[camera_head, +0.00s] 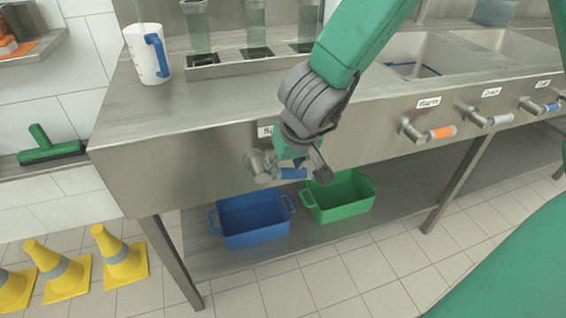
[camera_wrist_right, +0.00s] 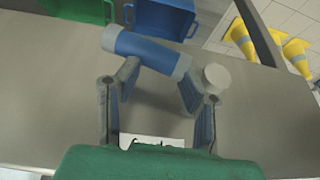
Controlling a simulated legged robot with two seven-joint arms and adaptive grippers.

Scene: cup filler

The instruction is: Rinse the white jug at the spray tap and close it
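The white jug (camera_head: 143,58) with a blue handle stands upright on the steel counter at the back left in the head view. A pale vertical streak (camera_head: 137,10), perhaps water, shows just above it. The spray tap's valve lever (camera_head: 292,174) has a blue grip and sits on the counter front. Its label is mostly hidden by my right arm. My right gripper (camera_head: 302,166) is at this lever. In the right wrist view the gripper (camera_wrist_right: 158,78) has its fingers apart, with the blue lever grip (camera_wrist_right: 147,52) across their tips. Contact is unclear. My left gripper is out of view.
More valves, labelled Warm (camera_head: 430,133) among others, line the counter front to the right. A blue crate (camera_head: 252,237) and a green crate (camera_head: 345,213) stand on the shelf below. Yellow cones (camera_head: 120,258) stand on the floor at left. Sinks (camera_head: 415,60) are at back right.

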